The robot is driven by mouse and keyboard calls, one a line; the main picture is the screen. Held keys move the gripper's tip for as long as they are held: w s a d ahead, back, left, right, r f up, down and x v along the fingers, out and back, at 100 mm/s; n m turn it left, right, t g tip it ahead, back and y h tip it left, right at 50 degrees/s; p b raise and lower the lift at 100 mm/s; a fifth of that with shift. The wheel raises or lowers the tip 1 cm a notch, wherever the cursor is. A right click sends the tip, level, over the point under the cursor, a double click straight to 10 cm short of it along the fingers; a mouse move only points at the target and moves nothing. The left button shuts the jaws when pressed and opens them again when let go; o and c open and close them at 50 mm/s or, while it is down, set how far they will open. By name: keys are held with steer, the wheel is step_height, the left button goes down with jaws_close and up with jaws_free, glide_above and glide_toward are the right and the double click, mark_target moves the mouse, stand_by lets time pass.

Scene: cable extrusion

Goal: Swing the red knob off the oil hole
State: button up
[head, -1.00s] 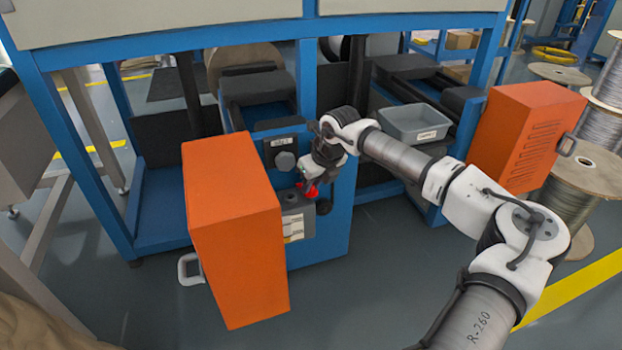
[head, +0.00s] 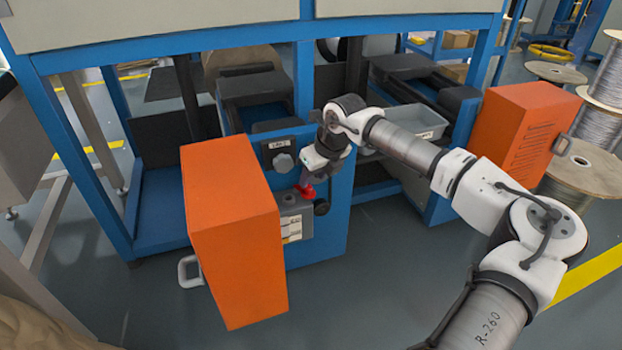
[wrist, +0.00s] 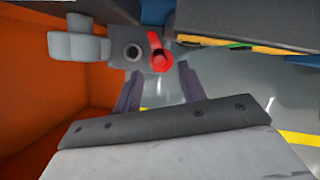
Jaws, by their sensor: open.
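The red knob (wrist: 160,58) shows in the wrist view at the top of a grey block (wrist: 118,60). A round dark opening, which looks like the oil hole (wrist: 133,52), is visible just left of the knob and not covered by it. My gripper (wrist: 160,68) is open, its two fingers spread to the left and right of the knob in the picture, with nothing held. I cannot tell whether a finger touches the knob. In the head view the red knob (head: 307,191) sits on the grey block (head: 294,214), just below my gripper (head: 305,182); the hole cannot be made out there.
An orange cabinet door (head: 235,230) stands close on the left of the block. A grey round dial (head: 283,162) is on the blue panel behind. A grey tray (head: 425,122) lies to the right. The floor in front of the block is clear.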

steer(key=p+v, duration=0.2)
steer(key=v, duration=0.7)
steer(key=shift+d+r, duration=0.15)
steer(key=shift+r, duration=0.2)
steer(key=shift+s+d, duration=0.1)
